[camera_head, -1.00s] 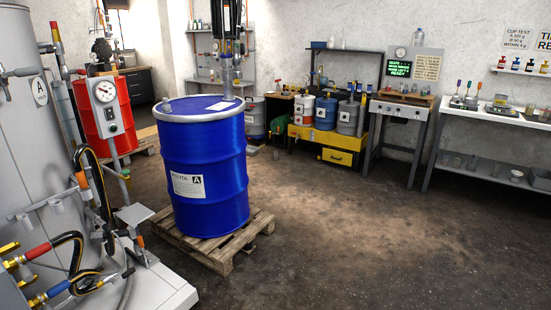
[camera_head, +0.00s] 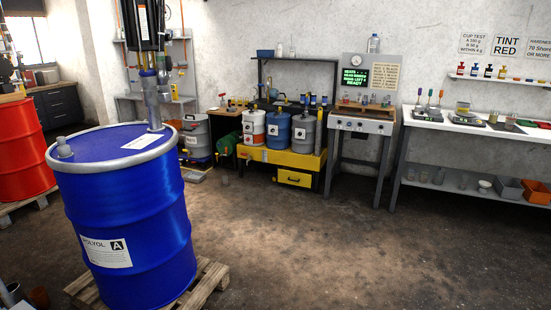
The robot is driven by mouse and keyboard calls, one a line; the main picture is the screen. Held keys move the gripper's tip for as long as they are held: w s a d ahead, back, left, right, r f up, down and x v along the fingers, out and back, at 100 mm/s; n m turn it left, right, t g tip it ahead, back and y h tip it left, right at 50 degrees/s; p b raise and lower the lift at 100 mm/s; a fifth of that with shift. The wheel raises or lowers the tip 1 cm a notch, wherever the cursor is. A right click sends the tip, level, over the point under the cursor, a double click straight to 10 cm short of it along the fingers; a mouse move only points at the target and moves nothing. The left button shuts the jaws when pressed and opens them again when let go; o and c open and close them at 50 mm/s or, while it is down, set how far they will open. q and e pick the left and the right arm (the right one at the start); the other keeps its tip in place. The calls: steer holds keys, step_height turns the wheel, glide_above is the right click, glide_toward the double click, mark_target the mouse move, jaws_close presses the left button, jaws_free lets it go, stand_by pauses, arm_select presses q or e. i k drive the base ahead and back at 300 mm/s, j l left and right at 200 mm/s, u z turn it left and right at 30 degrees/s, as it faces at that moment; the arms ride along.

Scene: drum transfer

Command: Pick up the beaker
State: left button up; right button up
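Several small clear vessels that look like beakers are far off at the right. Some stand on the lower shelf of the white bench, such as one clear vessel (camera_head: 440,176). Others stand on the bench top, such as a clear vessel (camera_head: 510,121) near scales. Small cups (camera_head: 374,99) also stand on the wooden-topped station. They are too small to tell which is the task's beaker. Neither of my grippers is in view.
A large blue drum (camera_head: 130,215) on a wooden pallet (camera_head: 208,282) stands close at the left, with a pump in its lid. A red drum (camera_head: 22,150) is behind it. A yellow cart (camera_head: 290,160) with pails is at the back wall. The floor (camera_head: 350,250) at centre and right is clear.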

mark_target(225, 181)
steer(key=i+l+z, duration=0.2)
steer(key=i+z, duration=0.15)
steer(key=i, duration=0.75)
steer(key=i+j+z, duration=0.1)
steer(key=i+z, duration=0.25)
steer(key=i, duration=0.75)
steer(key=i+j+u, duration=0.1)
steer(key=i+u, duration=0.15)
steer(key=i, duration=0.3)
steer(key=i+u, duration=0.3)
steer(key=i, duration=0.3)
steer(key=i+l+u, duration=0.25)
steer(key=i, duration=0.3)
steer(key=i+l+u, duration=0.25)
steer(key=i, duration=0.3)
steer(key=i+j+u, duration=0.15)
steer(key=i+u, duration=0.25)
steer(key=i, duration=0.2)
steer(key=i+u, duration=0.4)
steer(key=i, duration=0.2)
steer(key=i+l+u, duration=0.2)
steer(key=i+u, duration=0.2)
steer(key=i, duration=0.2)
steer(key=i+j+z, duration=0.25)
steer(key=i, duration=0.3)
steer(key=i+j+z, duration=0.2)
steer(key=i+j, duration=0.2)
steer(key=i, duration=0.1)
